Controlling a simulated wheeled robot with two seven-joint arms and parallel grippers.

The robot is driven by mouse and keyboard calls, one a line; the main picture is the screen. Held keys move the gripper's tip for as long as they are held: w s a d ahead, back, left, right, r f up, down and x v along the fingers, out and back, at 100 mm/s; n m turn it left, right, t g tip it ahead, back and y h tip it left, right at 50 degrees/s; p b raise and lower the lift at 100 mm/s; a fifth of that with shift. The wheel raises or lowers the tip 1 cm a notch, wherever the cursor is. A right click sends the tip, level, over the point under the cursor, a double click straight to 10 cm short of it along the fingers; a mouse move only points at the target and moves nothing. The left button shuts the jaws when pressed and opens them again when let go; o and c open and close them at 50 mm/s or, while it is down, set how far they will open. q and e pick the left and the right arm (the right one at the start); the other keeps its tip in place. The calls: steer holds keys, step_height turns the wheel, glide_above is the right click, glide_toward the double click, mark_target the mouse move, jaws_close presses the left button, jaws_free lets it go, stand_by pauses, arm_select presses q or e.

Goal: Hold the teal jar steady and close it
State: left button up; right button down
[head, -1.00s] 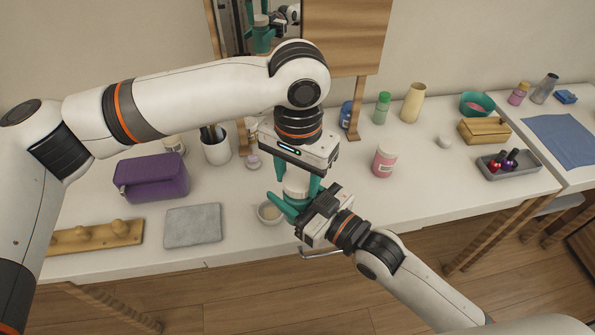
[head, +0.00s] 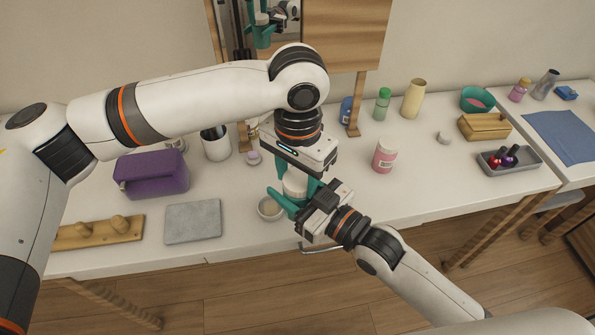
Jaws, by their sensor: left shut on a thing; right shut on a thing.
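My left gripper (head: 295,182) points down with its teal fingers on either side of a white, round, lid-like piece (head: 295,187), shut on it. My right gripper (head: 292,204) comes in from the lower right, just below it, with its teal fingers shut. The teal jar's body is mostly hidden by the grippers, and I cannot separate its colour from the fingers. It sits between the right fingers, under the white piece. I cannot tell whether the lid is seated on the jar or slightly apart.
A small bowl (head: 270,208) stands close left of the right fingers. A grey slab (head: 193,222), purple case (head: 152,175) and brush cup (head: 216,145) are further left. A pink jar (head: 385,156) stands to the right. The mirror stand (head: 345,40) is behind. The right front of the white table is clear.

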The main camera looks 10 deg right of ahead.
arm_select(q)
steer(key=m, duration=0.6)
steer(key=shift+w+a+m, duration=0.1)
steer(key=shift+w+m, duration=0.05)
steer(key=shift+m, duration=0.15)
steer(key=m, duration=0.4)
steer(key=shift+w, duration=0.15)
steer(key=m, duration=0.5)
steer(key=shift+w, duration=0.1)
steer(key=m, duration=0.4)
steer(key=shift+w+m, duration=0.1)
steer(key=shift+m, duration=0.2)
steer(key=m, duration=0.4)
steer(key=shift+d, duration=0.25)
steer(key=m, duration=0.5)
steer(key=shift+w+d, duration=0.1)
steer(key=m, duration=0.4)
steer(key=shift+d+m, duration=0.15)
steer(key=shift+m, duration=0.15)
steer(key=m, duration=0.6)
steer(key=shift+d, duration=0.1)
